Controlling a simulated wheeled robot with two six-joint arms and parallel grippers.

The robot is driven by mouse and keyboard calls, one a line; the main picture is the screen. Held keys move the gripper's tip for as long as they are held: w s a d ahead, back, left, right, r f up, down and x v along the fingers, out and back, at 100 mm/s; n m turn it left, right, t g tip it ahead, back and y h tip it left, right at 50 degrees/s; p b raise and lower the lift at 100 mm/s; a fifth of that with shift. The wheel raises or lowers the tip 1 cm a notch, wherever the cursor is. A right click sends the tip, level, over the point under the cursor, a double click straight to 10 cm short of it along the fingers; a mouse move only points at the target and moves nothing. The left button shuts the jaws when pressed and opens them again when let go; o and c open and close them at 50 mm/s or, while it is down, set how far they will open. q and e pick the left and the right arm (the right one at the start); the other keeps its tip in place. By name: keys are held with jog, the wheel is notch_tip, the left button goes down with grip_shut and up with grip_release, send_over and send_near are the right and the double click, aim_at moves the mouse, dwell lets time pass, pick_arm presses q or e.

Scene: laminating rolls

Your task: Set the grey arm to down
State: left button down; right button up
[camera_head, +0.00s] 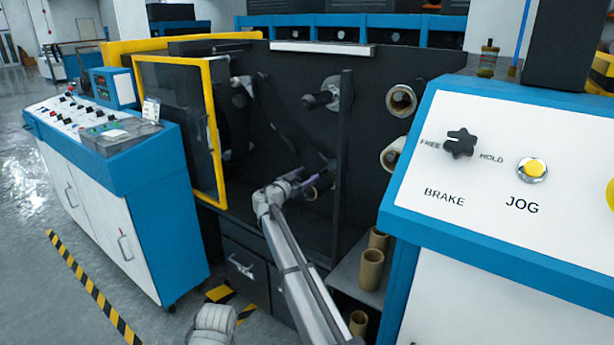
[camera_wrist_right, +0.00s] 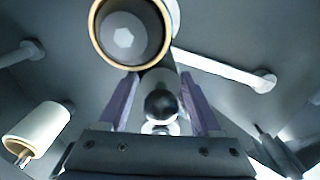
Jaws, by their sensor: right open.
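My right gripper (camera_head: 298,180) reaches in front of the dark machine panel, its purple fingers apart. In the right wrist view the open fingers (camera_wrist_right: 158,100) stand on either side of a dark rounded knob-like end (camera_wrist_right: 160,104); I cannot tell whether they touch it. A pale grey bar with a rounded end (camera_wrist_right: 228,68) runs out to the right behind it. I cannot tell for sure which of these parts is the grey arm. My left gripper is not in view; only a white rounded part of my own shows at the bottom of the head view.
A roll core (camera_wrist_right: 131,35) sits just above the fingers, and a pale roller (camera_wrist_right: 38,130) is at left. An upright dark post (camera_head: 343,150) stands right of my gripper. A yellow-framed door (camera_head: 212,130) is at left, a BRAKE and JOG console (camera_head: 500,250) at right.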

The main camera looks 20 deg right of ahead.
jog(key=v, duration=0.7)
jog(key=shift+s, duration=0.15)
jog(key=shift+a, duration=0.2)
